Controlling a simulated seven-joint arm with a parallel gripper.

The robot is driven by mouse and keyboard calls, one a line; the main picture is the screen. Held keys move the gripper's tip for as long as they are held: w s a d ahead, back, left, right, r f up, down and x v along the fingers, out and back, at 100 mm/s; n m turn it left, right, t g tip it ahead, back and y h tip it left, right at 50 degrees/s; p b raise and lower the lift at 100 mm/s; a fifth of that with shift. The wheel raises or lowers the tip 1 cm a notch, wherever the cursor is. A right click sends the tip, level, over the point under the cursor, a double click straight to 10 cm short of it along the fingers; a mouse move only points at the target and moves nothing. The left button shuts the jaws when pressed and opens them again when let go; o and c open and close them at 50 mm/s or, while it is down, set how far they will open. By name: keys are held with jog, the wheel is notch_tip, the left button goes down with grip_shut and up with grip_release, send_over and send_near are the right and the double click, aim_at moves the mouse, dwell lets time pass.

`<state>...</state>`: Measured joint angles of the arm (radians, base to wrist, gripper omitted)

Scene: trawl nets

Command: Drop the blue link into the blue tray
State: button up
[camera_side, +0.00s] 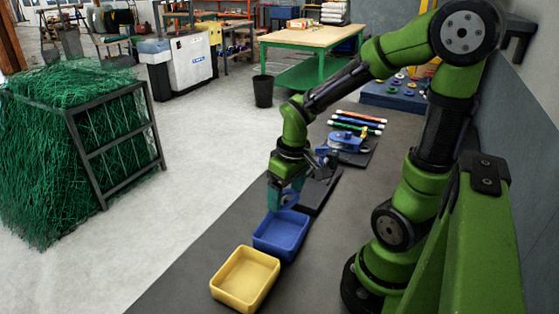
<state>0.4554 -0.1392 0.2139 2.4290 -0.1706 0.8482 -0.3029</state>
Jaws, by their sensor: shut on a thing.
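I cannot tell whether the link is fully over the tray's opening. The gripper's fingers are small and partly hidden by the link.
A yellow tray (245,279) stands close in front of the blue one. A dark plate (318,190) lies right behind the gripper. A blue clamp-like device (346,142) and several coloured rods (358,123) lie farther back.

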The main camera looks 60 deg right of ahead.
jog(key=shift+f, duration=0.5)
jog(key=o, duration=1.1)
jog(key=shift+r, duration=0.1)
notch_tip(320, 180, up, 17)
jog(key=s, duration=0.2)
jog(key=shift+a+f, duration=0.2)
